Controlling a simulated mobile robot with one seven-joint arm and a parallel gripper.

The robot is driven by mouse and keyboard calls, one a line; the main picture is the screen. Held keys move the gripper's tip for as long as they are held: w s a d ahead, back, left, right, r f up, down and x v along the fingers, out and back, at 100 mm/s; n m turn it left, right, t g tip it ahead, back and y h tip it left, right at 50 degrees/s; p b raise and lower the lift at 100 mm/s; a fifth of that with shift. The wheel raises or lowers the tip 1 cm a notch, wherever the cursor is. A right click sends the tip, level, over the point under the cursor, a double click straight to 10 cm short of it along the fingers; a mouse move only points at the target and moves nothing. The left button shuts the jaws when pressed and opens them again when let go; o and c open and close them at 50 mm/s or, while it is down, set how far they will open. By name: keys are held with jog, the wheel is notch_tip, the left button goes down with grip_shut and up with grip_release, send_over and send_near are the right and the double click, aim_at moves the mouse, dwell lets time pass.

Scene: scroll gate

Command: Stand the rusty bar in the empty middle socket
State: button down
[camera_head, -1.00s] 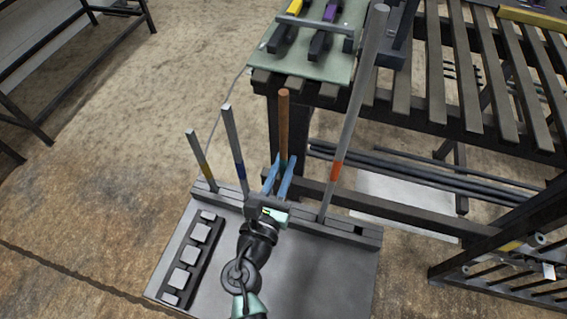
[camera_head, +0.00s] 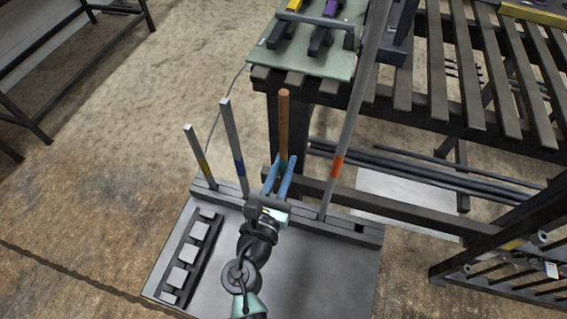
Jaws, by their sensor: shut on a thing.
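The rusty bar (camera_head: 283,125) is orange-brown and stands upright, with a dark green band low on it. My gripper (camera_head: 279,172) has its blue fingers shut on the bar near that band. The bar is above or at the middle of the dark socket rail (camera_head: 305,207), between a blue-banded bar and an orange-banded bar. Its lower end and the middle socket are hidden behind my gripper, so I cannot tell whether it is in the socket.
A yellow-banded bar (camera_head: 200,158), a blue-banded bar (camera_head: 233,142) and a tall orange-banded bar (camera_head: 345,140) stand in the rail. A rack of grey blocks (camera_head: 188,253) lies on the base plate at left. A slatted bench (camera_head: 430,110) is behind at right.

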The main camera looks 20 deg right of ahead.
jog(key=shift+f+b, duration=2)
jog(key=shift+f, duration=0.15)
dwell(1.0)
jog(key=c, duration=0.8)
grip_release()
jog(key=shift+o, duration=0.3)
jog(key=shift+f, duration=0.2)
jog(key=v, duration=1.3)
jog(key=shift+r, duration=0.15)
